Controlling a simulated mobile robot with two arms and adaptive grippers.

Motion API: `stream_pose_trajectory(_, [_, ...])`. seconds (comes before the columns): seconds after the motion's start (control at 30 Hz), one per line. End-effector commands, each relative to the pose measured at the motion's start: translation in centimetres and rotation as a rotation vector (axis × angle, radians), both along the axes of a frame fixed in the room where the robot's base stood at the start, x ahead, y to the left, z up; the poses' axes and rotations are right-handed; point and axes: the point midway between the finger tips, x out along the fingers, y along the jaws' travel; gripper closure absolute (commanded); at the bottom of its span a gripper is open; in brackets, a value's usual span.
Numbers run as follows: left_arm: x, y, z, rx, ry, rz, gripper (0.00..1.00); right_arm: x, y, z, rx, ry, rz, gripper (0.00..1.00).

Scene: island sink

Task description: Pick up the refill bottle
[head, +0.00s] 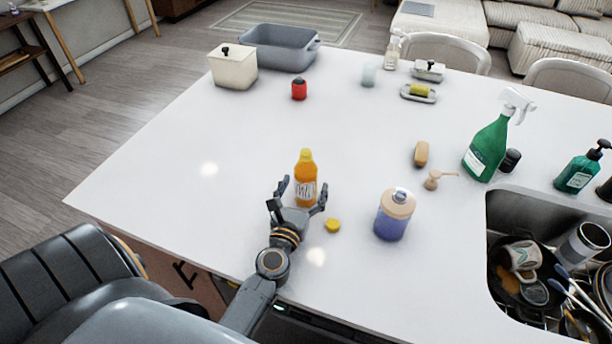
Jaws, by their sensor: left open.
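The refill bottle looks to be the orange bottle (306,171) with a yellow top and a white label, upright on the white island counter. My left gripper (301,196) is open at the near side of this bottle, one finger to its left and one to its right. I cannot tell whether the fingers touch it. The bottle's lower part is partly hidden by the gripper. My right gripper is not in view.
A small yellow cap (333,225) lies right of my gripper. An open blue dispenser (392,217) stands further right, its beige pump head (436,181) lying behind it. A green spray bottle (487,149) and a sink of dishes (520,282) are at right.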

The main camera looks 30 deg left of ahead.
Motion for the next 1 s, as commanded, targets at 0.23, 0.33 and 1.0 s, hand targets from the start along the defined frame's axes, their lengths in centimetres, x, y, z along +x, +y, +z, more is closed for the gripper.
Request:
stream_pose_trajectory(0.23, [1.36, 0.47, -0.11, 0.0, 0.001, 0.0, 0.2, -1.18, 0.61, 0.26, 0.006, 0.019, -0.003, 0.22])
stream_pose_trajectory(0.33, [1.33, 0.46, -0.13, 0.0, 0.001, 0.0, 0.2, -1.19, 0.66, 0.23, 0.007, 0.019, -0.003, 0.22])
stream_pose_trajectory(1.0, [1.32, 0.44, -0.01, 0.0, 0.0, 0.0, 0.85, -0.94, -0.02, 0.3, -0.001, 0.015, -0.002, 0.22])
